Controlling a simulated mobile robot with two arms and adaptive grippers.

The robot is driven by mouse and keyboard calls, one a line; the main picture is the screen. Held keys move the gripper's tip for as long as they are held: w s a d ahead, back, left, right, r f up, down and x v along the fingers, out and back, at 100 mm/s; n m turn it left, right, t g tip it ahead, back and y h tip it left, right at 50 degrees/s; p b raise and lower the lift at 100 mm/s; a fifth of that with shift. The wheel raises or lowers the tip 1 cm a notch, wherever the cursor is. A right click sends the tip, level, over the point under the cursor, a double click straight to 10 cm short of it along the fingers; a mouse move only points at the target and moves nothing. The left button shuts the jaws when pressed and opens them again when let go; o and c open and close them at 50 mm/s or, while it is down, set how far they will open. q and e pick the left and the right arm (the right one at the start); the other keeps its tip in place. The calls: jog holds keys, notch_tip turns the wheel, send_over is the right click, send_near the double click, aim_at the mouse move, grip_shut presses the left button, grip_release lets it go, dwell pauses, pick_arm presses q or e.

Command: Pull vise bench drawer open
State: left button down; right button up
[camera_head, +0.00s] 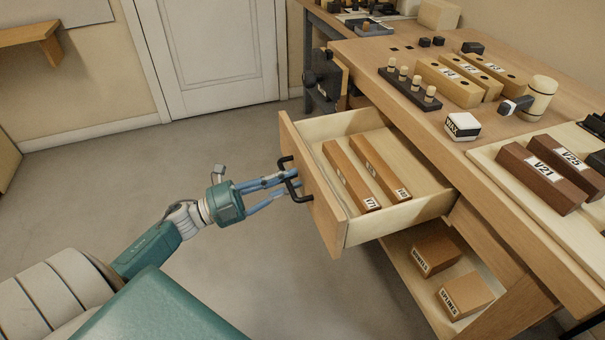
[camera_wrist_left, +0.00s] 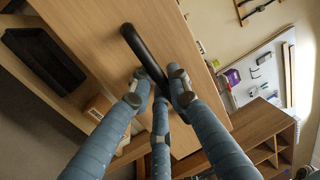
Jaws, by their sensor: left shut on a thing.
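The bench drawer (camera_head: 313,190) stands pulled out from the wooden vise bench (camera_head: 470,160). Two labelled wooden bars (camera_head: 350,177) lie inside it. A black bar handle (camera_head: 290,178) is on its front. My left gripper (camera_head: 284,181) is shut on this handle, with its blue fingers reaching it from the left. In the left wrist view the fingers (camera_wrist_left: 158,88) close around the dark handle (camera_wrist_left: 143,50) against the wooden drawer front (camera_wrist_left: 110,40). My right gripper is in neither view.
The dark vise (camera_head: 325,80) sticks out at the bench's far end. Labelled blocks, a wax box (camera_head: 462,126) and a mallet (camera_head: 530,102) rest on the top. A lower shelf holds two labelled boxes (camera_head: 465,295). The floor (camera_head: 200,270) left of the drawer is clear.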

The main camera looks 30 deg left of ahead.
pick_arm(q)
jog(key=shift+s+a, duration=0.25)
jog(key=c, duration=1.7)
grip_release()
jog(key=shift+o, duration=0.2)
jog(key=v, duration=1.2)
jog(key=shift+w, duration=0.1)
